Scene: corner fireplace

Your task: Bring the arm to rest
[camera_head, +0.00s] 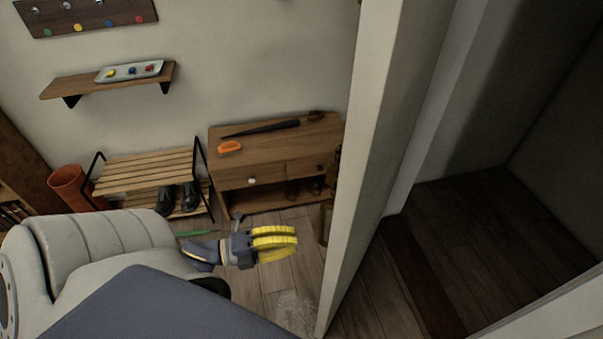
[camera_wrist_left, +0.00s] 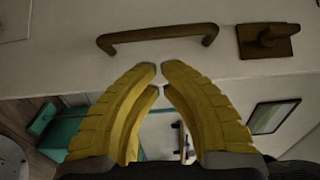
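My left gripper (camera_head: 276,243), with yellow ribbed fingers, hangs in the air left of the pale door edge, in front of the wooden cabinet. In the left wrist view its two curved fingers (camera_wrist_left: 160,72) come together at the tips, with nothing held between them. My grey-white left arm (camera_head: 95,250) reaches in from the lower left. My right gripper is not in view.
A pale upright panel (camera_head: 375,140) stands right of the gripper. The cabinet (camera_head: 272,170) bears an orange object (camera_head: 230,147) and a dark long object (camera_head: 262,129). A slatted rack (camera_head: 148,170) stands left. A brown handle (camera_wrist_left: 157,36) shows beyond the fingertips.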

